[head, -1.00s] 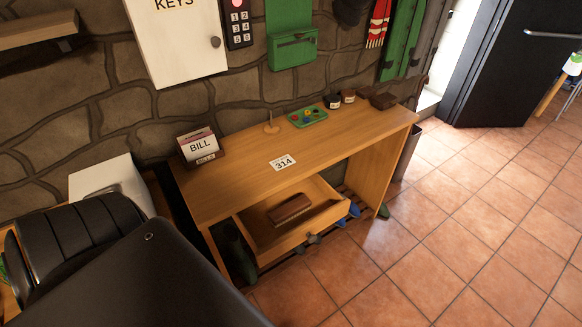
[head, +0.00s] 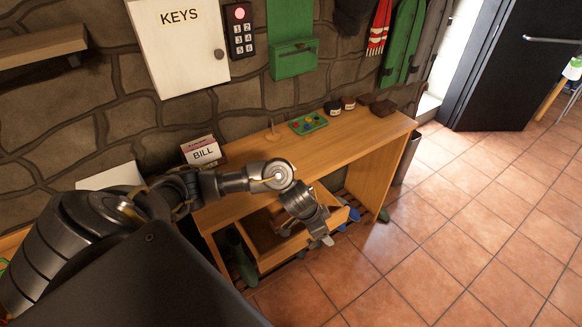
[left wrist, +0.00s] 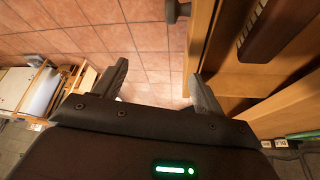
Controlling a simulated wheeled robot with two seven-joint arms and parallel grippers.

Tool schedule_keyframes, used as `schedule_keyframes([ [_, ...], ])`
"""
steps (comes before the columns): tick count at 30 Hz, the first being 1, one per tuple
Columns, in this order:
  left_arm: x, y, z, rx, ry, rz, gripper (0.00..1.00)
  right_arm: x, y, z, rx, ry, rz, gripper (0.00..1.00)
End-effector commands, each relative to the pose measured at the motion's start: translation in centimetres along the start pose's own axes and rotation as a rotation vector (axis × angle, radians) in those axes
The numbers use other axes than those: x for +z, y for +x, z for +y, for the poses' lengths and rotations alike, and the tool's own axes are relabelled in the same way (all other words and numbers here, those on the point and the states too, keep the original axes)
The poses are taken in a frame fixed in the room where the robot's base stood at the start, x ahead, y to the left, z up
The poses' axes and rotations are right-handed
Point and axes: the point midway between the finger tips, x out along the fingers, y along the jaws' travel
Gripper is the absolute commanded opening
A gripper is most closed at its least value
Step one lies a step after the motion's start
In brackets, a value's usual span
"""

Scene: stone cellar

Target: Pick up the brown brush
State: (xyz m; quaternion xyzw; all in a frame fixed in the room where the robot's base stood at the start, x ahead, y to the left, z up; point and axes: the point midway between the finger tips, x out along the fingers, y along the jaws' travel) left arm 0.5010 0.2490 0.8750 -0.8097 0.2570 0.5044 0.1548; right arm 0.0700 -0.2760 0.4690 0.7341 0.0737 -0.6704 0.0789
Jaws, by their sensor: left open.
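The brown brush (left wrist: 270,28) lies in the open drawer (head: 283,252) of the wooden desk. It shows at the upper right of the left wrist view, with a pale bristle edge; in the head view my arm hides it. My left gripper (head: 322,241) hangs at the front of the drawer, pointing down. In the left wrist view the left gripper (left wrist: 160,82) has its fingers apart with only floor tiles between them, beside the drawer's wooden edge and to the left of the brush. My right gripper is not in view.
The desk top (head: 345,136) carries a BILL card holder (head: 203,152), a green tray (head: 308,123), small dark jars (head: 333,108) and a brown block-like item (head: 383,107) at the back right. A bin (head: 407,158) stands right of the desk. The tiled floor (head: 460,235) is clear.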

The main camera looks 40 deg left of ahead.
Motion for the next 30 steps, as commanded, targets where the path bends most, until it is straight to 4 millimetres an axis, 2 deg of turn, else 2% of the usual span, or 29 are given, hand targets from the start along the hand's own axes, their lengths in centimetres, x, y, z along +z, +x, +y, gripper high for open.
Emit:
schedule_keyframes([
  [1,0.6,-1.2,-2.8,-0.025,-0.028,-0.051,0.71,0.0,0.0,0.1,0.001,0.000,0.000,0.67],
  [3,1.9,-2.8,-5.9,-0.044,-0.093,-0.130,0.71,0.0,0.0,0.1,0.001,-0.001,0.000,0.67],
  [6,3.6,-5.1,-9.3,-0.072,-0.189,-0.222,0.71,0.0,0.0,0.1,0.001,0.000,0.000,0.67],
  [9,4.7,-6.8,-11.2,-0.093,-0.259,-0.278,0.71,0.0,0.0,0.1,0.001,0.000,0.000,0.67],
  [12,5.3,-7.6,-12.0,-0.103,-0.295,-0.304,0.71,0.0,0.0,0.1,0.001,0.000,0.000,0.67],
  [16,5.5,-7.6,-12.2,-0.104,-0.305,-0.312,0.71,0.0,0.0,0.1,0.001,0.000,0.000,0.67],
  [25,6.8,-3.7,-12.3,-0.102,-0.305,-0.310,0.71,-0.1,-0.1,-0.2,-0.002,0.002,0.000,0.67],
  [30,7.1,-2.6,-12.4,-0.103,-0.302,-0.308,0.71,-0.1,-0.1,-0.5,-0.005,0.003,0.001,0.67],
])
